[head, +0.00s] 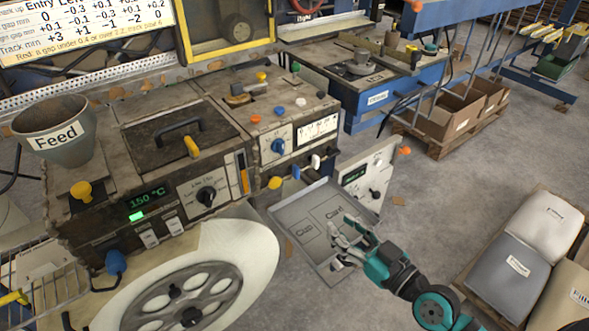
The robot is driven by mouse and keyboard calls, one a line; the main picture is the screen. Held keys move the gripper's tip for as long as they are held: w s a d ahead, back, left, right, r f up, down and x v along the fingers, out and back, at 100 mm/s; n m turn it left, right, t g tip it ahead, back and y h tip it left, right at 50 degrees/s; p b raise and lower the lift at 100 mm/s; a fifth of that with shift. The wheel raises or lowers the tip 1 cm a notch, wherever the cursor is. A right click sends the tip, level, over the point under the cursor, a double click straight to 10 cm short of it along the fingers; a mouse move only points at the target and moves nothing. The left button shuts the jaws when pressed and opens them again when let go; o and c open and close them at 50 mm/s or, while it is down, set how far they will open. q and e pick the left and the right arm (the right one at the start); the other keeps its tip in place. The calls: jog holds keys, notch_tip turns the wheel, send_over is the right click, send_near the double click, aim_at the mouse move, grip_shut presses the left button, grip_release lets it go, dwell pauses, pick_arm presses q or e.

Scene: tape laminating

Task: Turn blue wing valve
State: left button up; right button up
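A small blue wing-shaped handle (296,172) stands upright on the front edge of the machine, between a yellow handle (275,183) and a white handle (315,161). It looks like the blue wing valve. A blue knob (278,146) sits above it on a dial panel, and another blue knob (115,262) is at the machine's lower left. My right gripper (338,243) is open and empty over the grey tray, below and to the right of the blue wing handle and apart from it. My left gripper is not in view.
The grey tray (290,214) with outlined shapes lies below the handles. A white control panel (365,180) with a green display stands just right of them. A large white wheel (250,245) is at the lower left. Stacked sacks (545,222) lie at right; floor between is mostly clear.

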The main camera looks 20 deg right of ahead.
jog(key=d+r, duration=0.1)
jog(key=p, duration=0.3)
send_near(298, 174)
jog(key=shift+t, duration=0.4)
jog(key=x, duration=0.3)
jog(key=p+x, duration=0.1)
jog(key=x, duration=0.2)
jog(key=p+x, duration=0.1)
jog(key=x, duration=0.3)
jog(key=shift+f, duration=0.25)
jog(key=shift+s, duration=0.1)
grip_shut()
